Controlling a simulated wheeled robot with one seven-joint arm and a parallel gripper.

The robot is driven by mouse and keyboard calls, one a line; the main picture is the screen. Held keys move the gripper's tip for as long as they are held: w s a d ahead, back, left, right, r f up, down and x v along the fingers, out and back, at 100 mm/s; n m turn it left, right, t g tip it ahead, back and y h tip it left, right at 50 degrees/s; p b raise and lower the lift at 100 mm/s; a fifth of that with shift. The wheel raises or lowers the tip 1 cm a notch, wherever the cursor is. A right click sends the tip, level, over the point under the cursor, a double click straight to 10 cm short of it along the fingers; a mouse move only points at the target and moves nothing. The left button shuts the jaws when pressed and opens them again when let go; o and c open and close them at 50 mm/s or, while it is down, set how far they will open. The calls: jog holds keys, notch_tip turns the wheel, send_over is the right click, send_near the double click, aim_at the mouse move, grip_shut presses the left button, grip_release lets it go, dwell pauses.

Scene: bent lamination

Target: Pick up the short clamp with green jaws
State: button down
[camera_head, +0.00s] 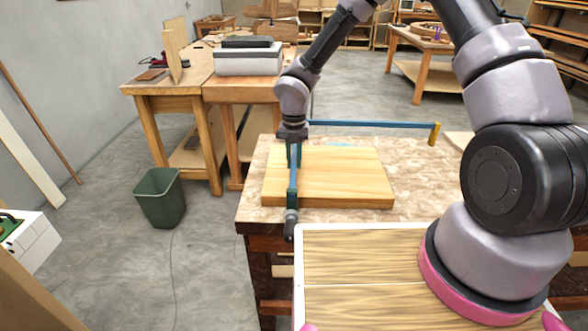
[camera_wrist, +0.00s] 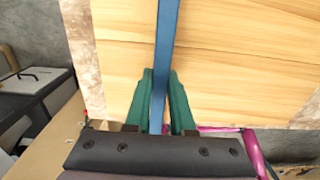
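A clamp with a blue bar (camera_head: 293,182) lies lengthwise over the left part of the wooden panel. A dark grey end (camera_head: 290,225) of it reaches past the panel's near edge. The bar also runs down the middle of the wrist view (camera_wrist: 166,40). My gripper (camera_head: 293,152) is over the panel at the bar's far part. In the wrist view, the teal fingers of my gripper (camera_wrist: 161,78) stand close on both sides of the bar and look shut on it. The clamp's jaws cannot be made out clearly beside the fingers.
The wooden panel (camera_head: 345,180) lies on a worktable (camera_head: 420,190). A longer blue clamp (camera_head: 375,124) with a yellow jaw (camera_head: 435,133) is behind it. A green bin (camera_head: 160,197) stands on the floor at left. A grey box (camera_head: 248,60) sits on a back bench.

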jog(key=shift+r, duration=0.1)
notch_tip(320, 180, up, 24)
dwell(1.1)
dwell(1.1)
